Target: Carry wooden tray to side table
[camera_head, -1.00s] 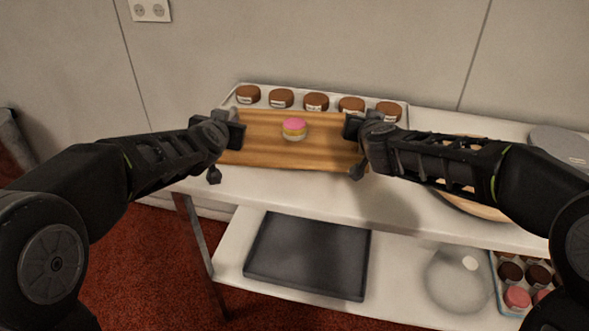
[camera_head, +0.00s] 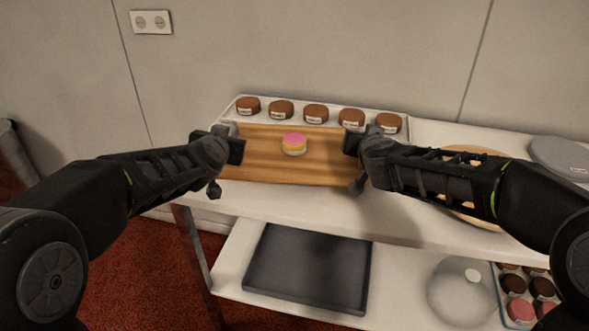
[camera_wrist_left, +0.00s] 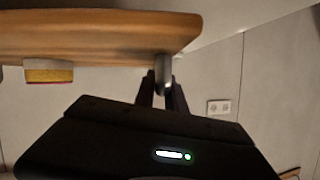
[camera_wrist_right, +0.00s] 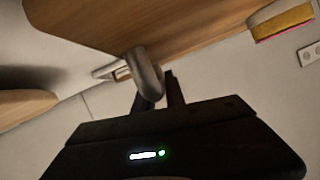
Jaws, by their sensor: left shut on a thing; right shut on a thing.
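The wooden tray (camera_head: 270,168) is held between my two grippers over the upper surface of a white table. A small cake with a pink top and yellow side (camera_head: 293,144) stands on it. My left gripper (camera_head: 236,148) is shut on the tray's left handle, a metal piece that shows in the left wrist view (camera_wrist_left: 163,72). My right gripper (camera_head: 352,146) is shut on the right handle, a rounded metal piece in the right wrist view (camera_wrist_right: 146,72). The tray's wood also fills the top of both wrist views. I cannot tell how high it is above the table.
A white tray of several brown cakes (camera_head: 408,128) lies behind the wooden tray. A round wooden board (camera_head: 470,212) and a grey disc (camera_head: 562,158) are on the right. The lower shelf holds a dark tray (camera_head: 308,268), a glass dome (camera_head: 460,292) and a cake box (camera_head: 503,300).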

